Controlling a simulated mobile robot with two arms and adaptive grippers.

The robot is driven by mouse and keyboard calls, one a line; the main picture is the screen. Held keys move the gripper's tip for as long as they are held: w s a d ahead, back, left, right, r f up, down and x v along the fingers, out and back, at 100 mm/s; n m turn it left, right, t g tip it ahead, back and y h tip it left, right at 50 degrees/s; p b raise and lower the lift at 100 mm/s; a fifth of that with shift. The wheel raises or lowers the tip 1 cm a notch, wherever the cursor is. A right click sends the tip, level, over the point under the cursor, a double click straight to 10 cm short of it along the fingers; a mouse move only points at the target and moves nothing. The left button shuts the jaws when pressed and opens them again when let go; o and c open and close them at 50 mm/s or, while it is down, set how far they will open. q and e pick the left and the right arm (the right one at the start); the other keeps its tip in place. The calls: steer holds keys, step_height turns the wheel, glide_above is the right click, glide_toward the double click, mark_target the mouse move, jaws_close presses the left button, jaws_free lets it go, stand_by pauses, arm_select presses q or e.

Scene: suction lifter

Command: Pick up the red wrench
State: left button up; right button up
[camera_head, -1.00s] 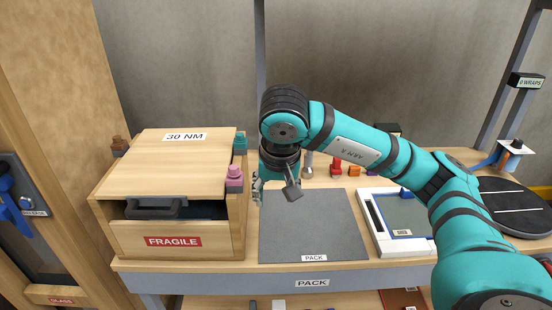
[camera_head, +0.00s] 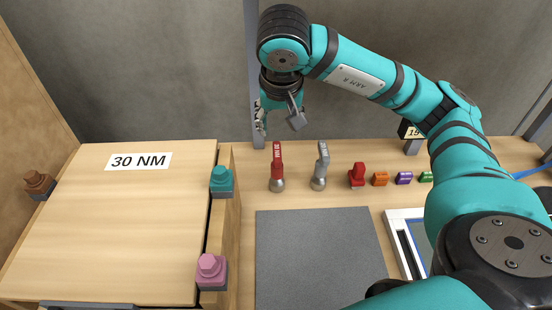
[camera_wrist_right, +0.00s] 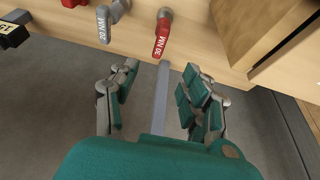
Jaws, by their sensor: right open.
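The red wrench (camera_head: 277,166), with a red handle marked 30 NM and a round metal head, stands at the back of the bench. It also shows in the right wrist view (camera_wrist_right: 162,34), past my fingertips. My right gripper (camera_wrist_right: 160,82) is open and empty, with fingers apart and the red wrench beyond the gap between them. In the head view, my right gripper (camera_head: 282,115) hangs behind and above the wrench, apart from it. My left gripper is out of view.
A grey wrench (camera_head: 320,166) stands just right of the red one. Small coloured blocks (camera_head: 380,179) line up farther right. A wooden box marked 30 NM (camera_head: 110,220) fills the left. A bare grey mat (camera_head: 315,255) lies in front.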

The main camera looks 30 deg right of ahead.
steer(key=p, duration=0.1)
glide_toward(277, 152)
steer(key=p+x, duration=0.1)
steer(key=x, duration=0.4)
steer(key=shift+f, duration=0.35)
steer(key=shift+w+f+p, duration=0.1)
steer(key=shift+f+p, duration=0.1)
steer(key=shift+p, duration=0.25)
steer(key=p+x, duration=0.2)
steer(key=x, duration=0.2)
steer(key=shift+w+d+f, duration=0.15)
steer(key=shift+d+f, duration=0.05)
steer(key=shift+w+f, duration=0.1)
steer(key=shift+f, duration=0.1)
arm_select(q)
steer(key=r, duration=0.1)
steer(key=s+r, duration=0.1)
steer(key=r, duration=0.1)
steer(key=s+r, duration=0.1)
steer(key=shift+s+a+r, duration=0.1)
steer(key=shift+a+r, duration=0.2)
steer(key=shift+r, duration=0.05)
arm_select(e)
jaws_close()
